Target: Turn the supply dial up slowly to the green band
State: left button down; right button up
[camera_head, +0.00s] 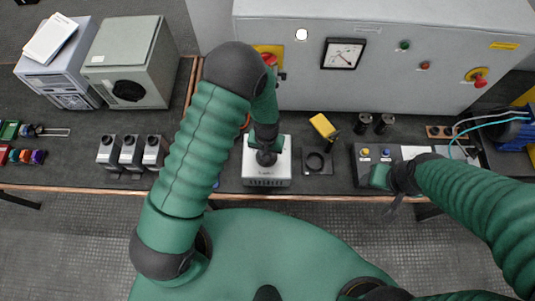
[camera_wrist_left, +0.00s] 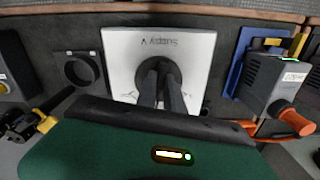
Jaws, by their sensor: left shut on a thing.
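The supply (camera_head: 278,172) is a white box near the front edge of the bench. It also shows in the left wrist view (camera_wrist_left: 198,50) with upside-down lettering. My left gripper (camera_head: 266,157) comes down onto its top and is shut on the dark round supply dial (camera_wrist_left: 151,77). The fingers hide much of the dial, and I cannot make out its pointer or a green band. My right gripper (camera_head: 391,184) is at the front edge of a grey button box (camera_head: 366,153); its fingers are too unclear to tell open from shut.
A dial meter (camera_head: 343,54) is on the grey cabinet (camera_head: 400,90) behind. A dark ring stand (camera_head: 317,161) and yellow-topped tool (camera_head: 322,125) are right of the supply. Several small grey units (camera_head: 131,151) stand at left. A grey unit with an orange handle (camera_wrist_left: 276,85) is close in the wrist view.

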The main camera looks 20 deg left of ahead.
pick_arm(q)
jog(key=shift+w+d+r+m, duration=0.1)
jog(key=shift+w+r+m, duration=0.05)
jog(key=shift+w+m, duration=0.25)
jog(key=shift+a+m, duration=0.35)
jog(key=shift+m, duration=0.45)
jog(key=shift+d+m, duration=0.15)
jog(key=shift+m, duration=0.35)
pick_arm(e)
jog(key=shift+a+f, duration=0.15)
jog(key=shift+a, duration=0.1)
pick_arm(q)
jog(key=c, duration=1.6)
grip_release()
jog(key=shift+o, duration=0.7)
pick_arm(e)
jog(key=shift+w+f, duration=0.1)
jog(key=shift+w, duration=0.15)
pick_arm(q)
jog(key=shift+s, duration=0.1)
